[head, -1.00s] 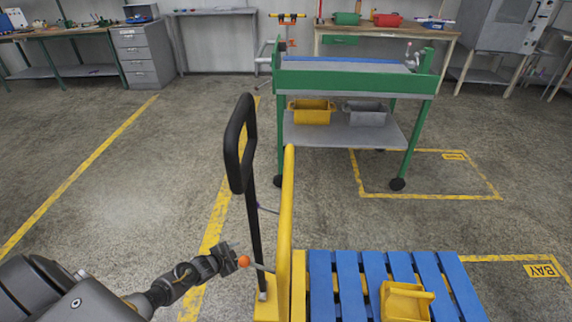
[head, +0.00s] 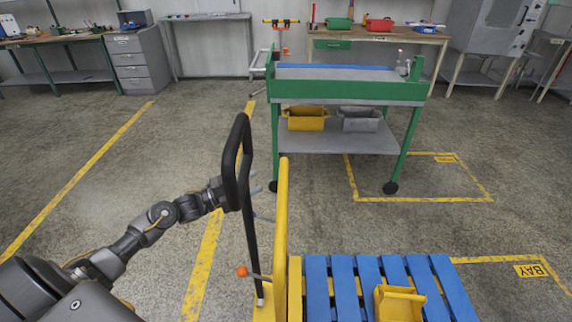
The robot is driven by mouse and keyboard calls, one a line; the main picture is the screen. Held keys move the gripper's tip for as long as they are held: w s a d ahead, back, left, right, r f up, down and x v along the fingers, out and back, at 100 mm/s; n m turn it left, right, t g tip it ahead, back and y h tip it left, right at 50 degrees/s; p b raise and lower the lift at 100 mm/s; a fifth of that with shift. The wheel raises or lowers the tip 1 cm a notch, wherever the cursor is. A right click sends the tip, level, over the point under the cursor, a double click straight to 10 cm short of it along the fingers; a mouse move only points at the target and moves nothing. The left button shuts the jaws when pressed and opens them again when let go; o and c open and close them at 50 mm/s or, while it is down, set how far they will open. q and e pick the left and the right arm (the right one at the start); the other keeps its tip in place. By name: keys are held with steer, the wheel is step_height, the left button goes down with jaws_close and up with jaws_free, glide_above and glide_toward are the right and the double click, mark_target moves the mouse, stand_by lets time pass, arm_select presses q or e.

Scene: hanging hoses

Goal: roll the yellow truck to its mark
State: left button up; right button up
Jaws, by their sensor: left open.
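The yellow truck (head: 281,225) stands low at front centre, with a yellow upright and a tall black loop handle (head: 246,240). A small lever with an orange knob (head: 242,271) sticks out near the handle's foot. Blue slats (head: 343,285) lie on the truck's deck. My left gripper (head: 262,188) is open at the lower part of the handle's loop, its fingertips showing just past the bar. I cannot tell whether it touches the bar. A yellow floor outline labelled BAY (head: 530,270) shows at right, partly hidden by the truck. My right gripper is not in view.
A yellow bin (head: 398,303) sits on the slats. Workbenches line the back wall. The floor at left is clear.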

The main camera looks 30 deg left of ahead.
mark_target(284, 170)
arm_select(q)
steer(key=x, duration=1)
steer(key=shift+w+d, duration=0.2)
steer(key=shift+w, duration=0.1)
steer(key=shift+r, duration=0.1)
jaws_close()
